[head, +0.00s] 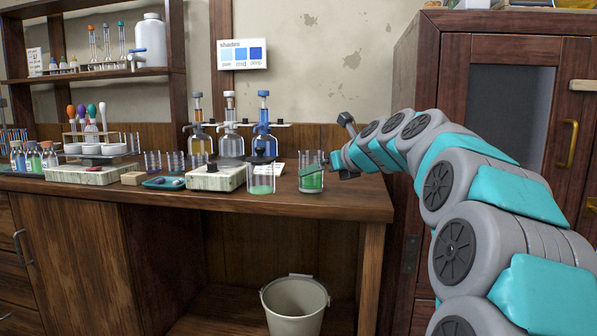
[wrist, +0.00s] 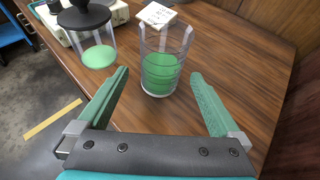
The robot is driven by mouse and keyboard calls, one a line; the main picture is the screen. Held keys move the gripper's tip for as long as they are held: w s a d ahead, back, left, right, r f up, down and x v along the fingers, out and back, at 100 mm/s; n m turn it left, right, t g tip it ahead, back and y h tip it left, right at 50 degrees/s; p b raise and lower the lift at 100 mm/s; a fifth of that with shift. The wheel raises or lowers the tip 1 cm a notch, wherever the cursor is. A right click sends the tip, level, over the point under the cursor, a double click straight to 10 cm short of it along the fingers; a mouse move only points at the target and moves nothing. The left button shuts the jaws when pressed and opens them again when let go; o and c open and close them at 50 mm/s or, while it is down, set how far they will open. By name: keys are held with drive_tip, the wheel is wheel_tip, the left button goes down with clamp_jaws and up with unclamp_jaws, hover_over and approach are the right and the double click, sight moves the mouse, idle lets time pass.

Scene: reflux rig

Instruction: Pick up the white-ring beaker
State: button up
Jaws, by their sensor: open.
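A clear glass beaker with green liquid (wrist: 163,72) stands upright on the bench, centred ahead of my gripper (wrist: 159,80) in the wrist view. It also shows in the head view (head: 312,181), near the bench's right end. A second beaker with paler green liquid (wrist: 99,54) stands to its left, also in the head view (head: 261,181). I cannot make out for sure a white ring on either. My gripper is open and empty, its two green fingers spread towards the nearer beaker. In the head view my gripper (head: 322,166) overlaps that beaker's upper part; contact cannot be told.
A black knobbed piece (wrist: 84,14) overlaps the left beaker in the wrist view. A white card (wrist: 156,14) lies behind the nearer beaker. A white-topped device (head: 215,179) and several smaller beakers are farther left. Bench right of the beaker is clear. A bucket (head: 295,308) stands below.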

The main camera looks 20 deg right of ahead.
drive_tip(key=w, duration=0.2)
drive_tip(key=shift+w+f, duration=0.15)
drive_tip(key=shift+w, duration=0.15)
drive_tip(key=x, duration=0.5)
drive_tip(key=shift+a+f+b, duration=0.1)
drive_tip(key=shift+f+b, duration=0.15)
drive_tip(key=shift+b, duration=0.1)
drive_tip(key=shift+w, duration=0.55)
drive_tip(key=c, duration=1.5)
